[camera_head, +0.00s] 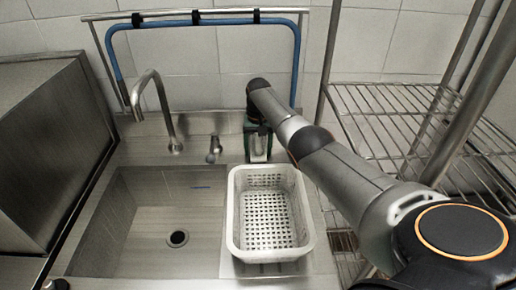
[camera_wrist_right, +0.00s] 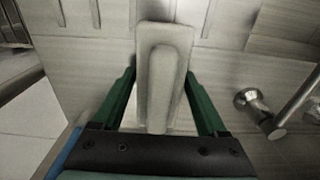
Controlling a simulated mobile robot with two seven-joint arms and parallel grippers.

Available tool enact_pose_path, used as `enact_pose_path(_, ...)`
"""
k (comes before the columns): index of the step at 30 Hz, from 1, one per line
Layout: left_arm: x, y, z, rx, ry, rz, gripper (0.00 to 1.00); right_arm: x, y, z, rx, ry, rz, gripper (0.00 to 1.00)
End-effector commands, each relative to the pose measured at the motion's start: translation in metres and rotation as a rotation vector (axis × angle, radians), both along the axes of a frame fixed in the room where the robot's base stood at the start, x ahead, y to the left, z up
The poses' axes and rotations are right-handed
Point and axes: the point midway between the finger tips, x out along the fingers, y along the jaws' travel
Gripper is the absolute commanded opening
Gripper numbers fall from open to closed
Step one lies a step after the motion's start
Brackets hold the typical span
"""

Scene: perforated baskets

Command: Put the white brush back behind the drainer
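The white brush (camera_wrist_right: 162,65) shows in the right wrist view as a pale, long, rounded block between the two green fingers of my right gripper (camera_wrist_right: 160,78). The fingertips appear to touch its two sides. In the head view my right gripper (camera_head: 258,143) points down just behind the back rim of the drainer, with a pale part of the brush (camera_head: 258,149) between its fingers. The drainer is a white perforated basket (camera_head: 235,222), empty, on the counter right of the sink bowl. Whether the brush touches the counter is hidden. My left gripper is not in view.
The sink bowl (camera_head: 130,225) is empty. A tap (camera_head: 158,110) and a small valve (camera_head: 214,148) stand behind it, left of my right gripper. A blue hose (camera_head: 205,22) hangs on a rail at the wall. A wire rack (camera_head: 385,110) stands at the right.

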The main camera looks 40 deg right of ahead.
Motion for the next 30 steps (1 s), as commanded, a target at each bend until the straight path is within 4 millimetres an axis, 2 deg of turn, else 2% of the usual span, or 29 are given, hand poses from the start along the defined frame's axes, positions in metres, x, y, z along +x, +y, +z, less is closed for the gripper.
enact_pose_path(1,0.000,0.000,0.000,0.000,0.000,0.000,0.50,0.000,0.000,0.000,0.000,0.000,0.000,0.82)
enact_pose_path(4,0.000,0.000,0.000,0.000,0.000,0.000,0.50,0.000,0.000,0.000,0.000,0.000,0.000,0.94)
enact_pose_path(14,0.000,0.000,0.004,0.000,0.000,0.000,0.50,0.000,0.000,0.005,-0.001,-0.001,0.000,0.94)
enact_pose_path(20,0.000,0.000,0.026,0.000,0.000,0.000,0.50,0.000,-0.001,0.026,-0.001,-0.001,0.000,0.94)
enact_pose_path(27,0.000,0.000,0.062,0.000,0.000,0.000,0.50,-0.001,-0.003,0.062,0.000,-0.001,0.001,0.94)
enact_pose_path(30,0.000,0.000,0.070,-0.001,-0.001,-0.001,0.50,-0.001,-0.004,0.075,0.000,-0.003,0.001,0.94)
